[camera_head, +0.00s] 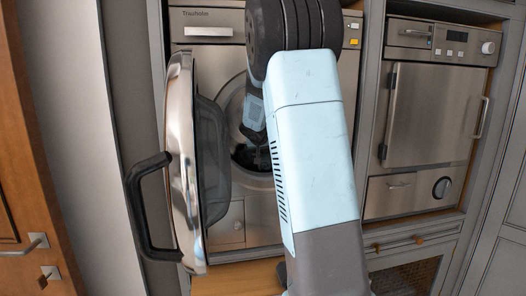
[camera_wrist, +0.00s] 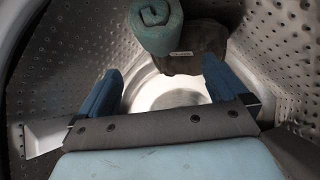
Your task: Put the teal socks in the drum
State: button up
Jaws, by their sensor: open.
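The teal socks (camera_wrist: 157,24) show as a rolled bundle at the top of the wrist view, inside the perforated metal drum (camera_wrist: 62,62). They lie against a dark grey-brown item (camera_wrist: 192,50). My gripper (camera_wrist: 162,84) is inside the drum, its two blue fingers spread apart with nothing between them. The socks are beyond the fingertips and apart from them. In the head view my gripper reaches through the washer's round opening (camera_head: 235,120), and my arm hides much of it. The socks cannot be made out in that view.
The round washer door (camera_head: 185,165) with its black handle (camera_head: 145,205) stands open left of my arm. A steel appliance (camera_head: 432,115) with a shut door is at the right. A wooden door (camera_head: 25,170) is at the far left. The drum wall is close around my gripper.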

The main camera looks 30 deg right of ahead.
jog(key=v, duration=1.3)
jog(key=shift+s, duration=0.1)
